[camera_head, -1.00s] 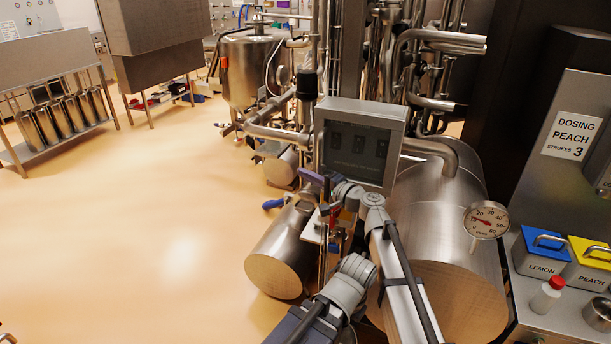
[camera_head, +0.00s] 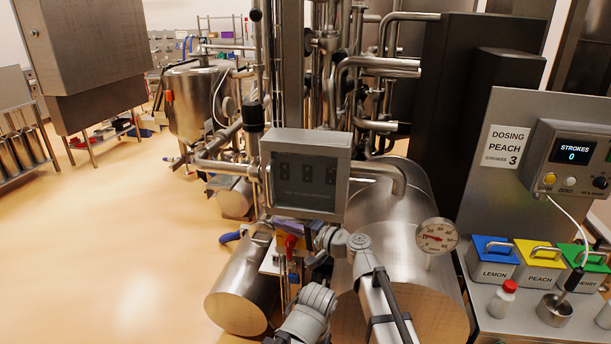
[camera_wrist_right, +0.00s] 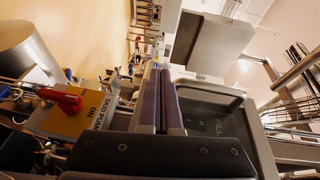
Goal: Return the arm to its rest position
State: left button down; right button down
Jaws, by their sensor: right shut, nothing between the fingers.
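My right arm comes up from the bottom centre of the head view. Its right gripper (camera_head: 290,226) is near the underside of the grey display box, partly hidden among fittings. In the right wrist view its two long fingers with purple pads (camera_wrist_right: 158,85) lie together, with nothing seen between them. My left gripper does not show in either view.
A grey display box (camera_head: 304,175) stands just above my right gripper. A yellow skid pump plate with a red handle (camera_wrist_right: 65,105) lies left of the fingers. Steel tanks (camera_head: 410,270), pipes, a dial gauge (camera_head: 437,236) and lidded bins (camera_head: 540,263) crowd the right. Floor (camera_head: 130,240) is clear at left.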

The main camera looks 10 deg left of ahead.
jog(key=s+d+f+n+g+h, duration=0.4)
jog(key=s+d+f+h, duration=0.4)
jog(key=d+f, duration=0.55)
jog(key=s+d+f+g+h, duration=0.1)
jog(key=s+d+f+h, duration=0.25)
jog(key=s+d, duration=0.4)
jog(key=s+d+f+g+h, duration=0.1)
jog(key=s+d+f+h, duration=0.25)
jog(key=d, duration=0.75)
jog(key=s+a+n, duration=0.2)
jog(key=s+a, duration=0.1)
jog(key=a, duration=0.2)
jog(key=s+a+n+g+h, duration=0.1)
jog(key=s+a+n, duration=0.1)
jog(key=a, duration=0.3)
jog(key=shift+s+a+r+h, duration=0.2)
jog(key=shift+s+a+h, duration=0.15)
jog(key=shift+s, duration=0.4)
